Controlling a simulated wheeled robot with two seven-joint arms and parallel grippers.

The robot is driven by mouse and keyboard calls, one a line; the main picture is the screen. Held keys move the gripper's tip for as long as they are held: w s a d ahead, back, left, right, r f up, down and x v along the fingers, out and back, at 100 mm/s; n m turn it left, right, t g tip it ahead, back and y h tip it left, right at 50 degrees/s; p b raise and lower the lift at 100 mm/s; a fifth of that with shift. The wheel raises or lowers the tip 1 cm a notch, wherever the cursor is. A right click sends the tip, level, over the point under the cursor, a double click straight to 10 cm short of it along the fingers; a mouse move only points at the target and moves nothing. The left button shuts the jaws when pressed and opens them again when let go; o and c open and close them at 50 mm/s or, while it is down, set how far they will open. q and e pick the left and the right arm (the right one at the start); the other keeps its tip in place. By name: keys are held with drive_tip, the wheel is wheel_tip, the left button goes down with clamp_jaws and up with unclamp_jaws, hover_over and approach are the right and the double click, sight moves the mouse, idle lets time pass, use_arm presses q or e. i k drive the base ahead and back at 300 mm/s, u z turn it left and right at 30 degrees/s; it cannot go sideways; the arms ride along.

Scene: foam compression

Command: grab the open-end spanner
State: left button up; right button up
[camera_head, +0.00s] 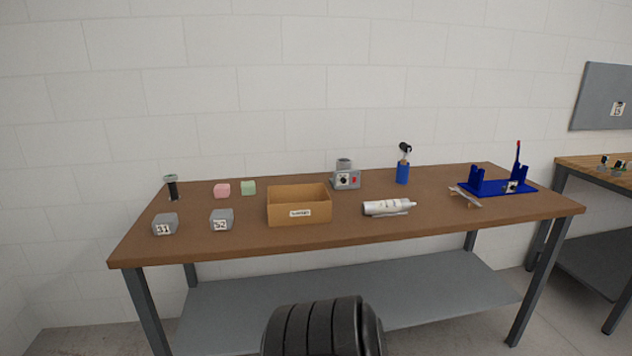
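A thin, pale metallic piece (465,196) lies on the brown table (250,247) towards the right, just left of a blue fixture (497,188). It looks like the open-end spanner, but it is too small to be sure. It lies at a slant, one end close to or touching the fixture's left edge; I cannot tell which. Neither of my grippers is in view.
A cardboard box (299,213) stands mid-table, with a white tube (388,208) to its right. Behind are a grey device (346,179) and a blue holder (402,173). Grey blocks (165,224) and foam cubes (222,191) sit left. Bare tabletop lies in front of the spanner-like piece.

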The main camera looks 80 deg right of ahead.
sight(457, 190)
drive_tip(key=z, duration=5)
drive_tip(key=i, duration=4.1)
drive_tip(key=u, duration=1.85)
